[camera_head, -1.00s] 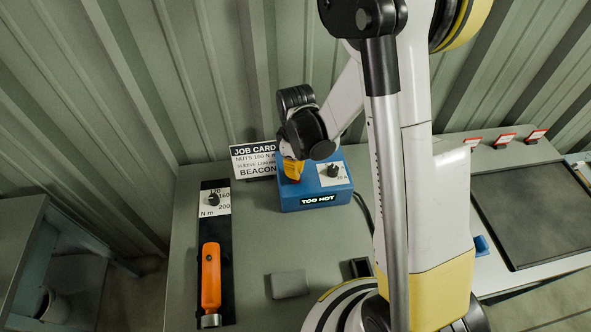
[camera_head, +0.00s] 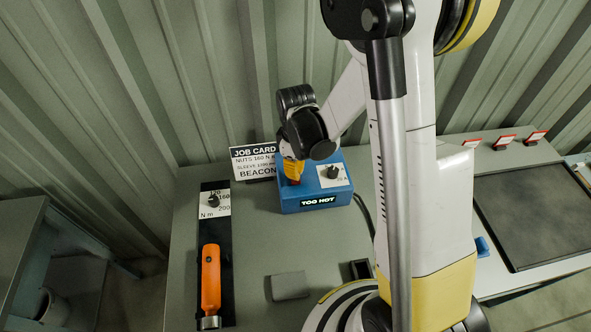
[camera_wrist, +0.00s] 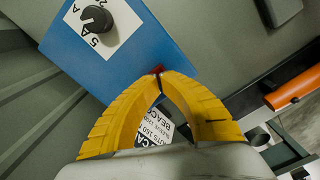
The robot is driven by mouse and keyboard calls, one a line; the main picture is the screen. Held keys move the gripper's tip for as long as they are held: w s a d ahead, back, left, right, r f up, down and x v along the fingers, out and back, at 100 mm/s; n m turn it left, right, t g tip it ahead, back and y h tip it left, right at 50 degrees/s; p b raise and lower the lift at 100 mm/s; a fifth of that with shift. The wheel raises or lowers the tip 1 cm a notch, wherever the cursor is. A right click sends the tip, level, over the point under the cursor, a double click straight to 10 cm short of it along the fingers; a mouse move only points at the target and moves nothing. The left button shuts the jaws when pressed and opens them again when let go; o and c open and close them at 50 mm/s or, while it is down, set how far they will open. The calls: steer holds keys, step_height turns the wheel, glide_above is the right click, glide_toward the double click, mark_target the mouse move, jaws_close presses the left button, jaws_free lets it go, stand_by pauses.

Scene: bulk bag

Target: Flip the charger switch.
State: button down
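The charger is a blue box (camera_head: 314,198) on the bench, with a "TOO HOT" label on its front and a black dial (camera_head: 333,172) on a white plate. In the wrist view, the box (camera_wrist: 150,38) fills the upper middle, with its dial (camera_wrist: 96,19) at upper left. A small red switch (camera_wrist: 157,69) shows at the box's edge. My gripper (camera_wrist: 161,76) has its yellow fingers converged, tips together right at the red switch. I cannot tell whether they touch or pinch it. In the head view, my gripper (camera_head: 293,178) points down over the box's left part, hiding the switch.
A job card (camera_head: 254,161) stands behind the box. An orange-handled torque wrench (camera_head: 211,278) lies on a black strip at left. A grey block (camera_head: 289,286) lies in front. A dark mat (camera_head: 540,210) is at right. The bench between wrench and box is clear.

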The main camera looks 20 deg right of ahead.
steer(key=shift+r+p, duration=1.65)
steer(key=shift+p, duration=0.1)
